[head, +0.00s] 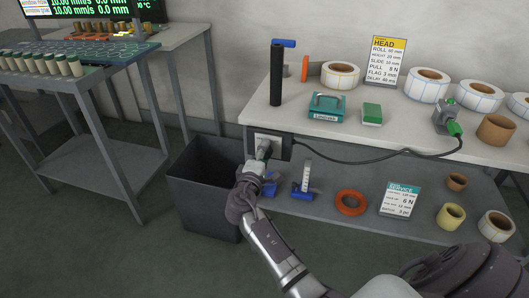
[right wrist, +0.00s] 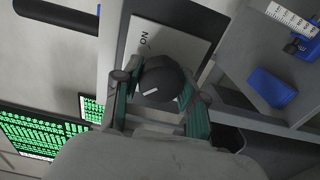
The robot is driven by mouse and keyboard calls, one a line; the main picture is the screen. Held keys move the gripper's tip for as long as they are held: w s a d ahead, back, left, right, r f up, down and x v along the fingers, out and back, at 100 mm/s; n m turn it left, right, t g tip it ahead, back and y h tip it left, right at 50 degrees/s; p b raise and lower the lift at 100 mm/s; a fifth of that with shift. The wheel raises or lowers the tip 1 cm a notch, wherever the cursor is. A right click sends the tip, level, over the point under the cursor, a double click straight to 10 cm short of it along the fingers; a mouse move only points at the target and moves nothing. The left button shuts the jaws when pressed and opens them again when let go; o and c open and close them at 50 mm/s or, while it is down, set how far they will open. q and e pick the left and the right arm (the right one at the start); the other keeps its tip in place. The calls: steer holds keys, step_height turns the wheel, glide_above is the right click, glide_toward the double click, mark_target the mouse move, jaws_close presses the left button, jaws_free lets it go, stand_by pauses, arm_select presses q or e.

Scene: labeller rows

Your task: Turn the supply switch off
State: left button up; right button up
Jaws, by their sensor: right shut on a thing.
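The supply switch (head: 264,148) is a dark round knob on a pale plate, set in the front edge of the right-hand bench. In the right wrist view the knob (right wrist: 160,80) shows a short white mark, and the plate (right wrist: 165,48) bears the letters ON, seen turned over. Other lettering on the plate is hidden. My right gripper (head: 257,165) is shut on the knob, one finger on each side. My left gripper is not in view.
A black cable (head: 380,160) runs from the switch box to a grey and green device (head: 446,117). A dark bin (head: 205,180) stands below left of the switch. The lower shelf (head: 325,208) holds blue tools, an orange ring (head: 351,202) and a service card (head: 400,199).

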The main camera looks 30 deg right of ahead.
steer(key=shift+r, duration=0.1)
steer(key=o, duration=1.1)
steer(key=shift+o, duration=0.2)
steer(key=v, duration=1.2)
